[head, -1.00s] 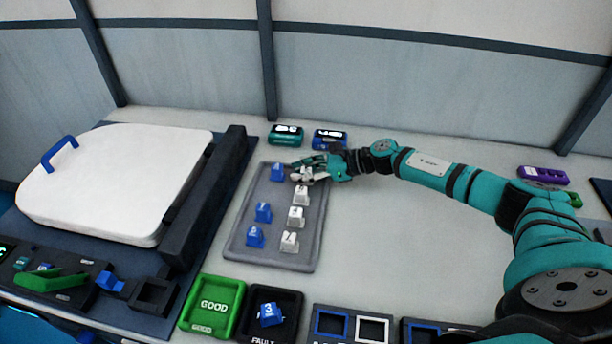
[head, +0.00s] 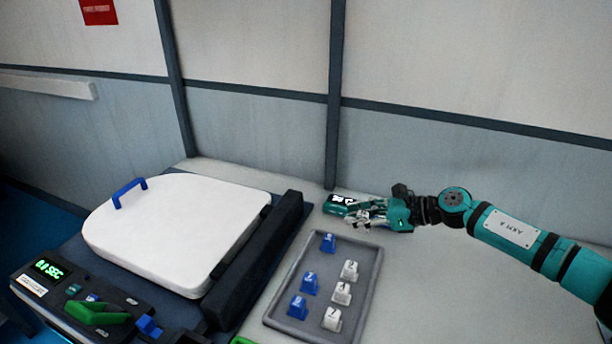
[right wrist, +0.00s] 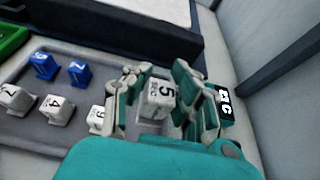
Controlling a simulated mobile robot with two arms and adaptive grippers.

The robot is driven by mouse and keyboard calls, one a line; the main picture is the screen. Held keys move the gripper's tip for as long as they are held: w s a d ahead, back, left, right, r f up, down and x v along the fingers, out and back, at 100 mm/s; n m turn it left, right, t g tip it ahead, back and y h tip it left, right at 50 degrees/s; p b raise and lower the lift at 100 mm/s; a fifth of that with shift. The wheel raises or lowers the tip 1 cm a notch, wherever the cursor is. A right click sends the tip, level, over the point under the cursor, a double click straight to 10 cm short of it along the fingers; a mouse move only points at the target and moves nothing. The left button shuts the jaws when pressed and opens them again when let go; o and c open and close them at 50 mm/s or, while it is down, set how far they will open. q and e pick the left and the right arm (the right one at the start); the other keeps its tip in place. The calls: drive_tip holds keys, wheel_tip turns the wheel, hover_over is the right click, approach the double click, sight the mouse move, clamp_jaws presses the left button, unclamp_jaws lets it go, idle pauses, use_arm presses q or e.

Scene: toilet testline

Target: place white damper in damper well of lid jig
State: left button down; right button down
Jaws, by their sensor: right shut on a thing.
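My right gripper (head: 366,218) is shut on a white damper. In the right wrist view this damper (right wrist: 158,97) sits between the fingers (right wrist: 160,98), with a dark "5" on its face. In the head view the gripper is near the far end of the grey tray (head: 325,276), and the held damper is mostly hidden by the fingers. Three other white dampers, including a near one (head: 332,319), stand in a column on the tray's right side. My left gripper is not in view.
Blue dampers (head: 309,282) stand on the tray's left side. A white toilet lid (head: 180,230) with a dark bar (head: 258,262) lies left. The wall closes off the back; the table (head: 440,290) right of the tray is clear.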

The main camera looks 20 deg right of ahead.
drive_tip(key=s+a+r+n+g+y, duration=0.2)
drive_tip(key=s+a+n+g, duration=0.2)
drive_tip(key=s+a, duration=0.9)
drive_tip(key=s+d+m+t+h+p, duration=0.1)
drive_tip(key=s+d+m+t+h, duration=0.1)
drive_tip(key=s, duration=0.4)
drive_tip(key=d+m+t, duration=0.1)
drive_tip(key=d, duration=0.1)
drive_tip(key=shift+s+d+m+t, duration=0.3)
drive_tip(key=shift+m, duration=0.1)
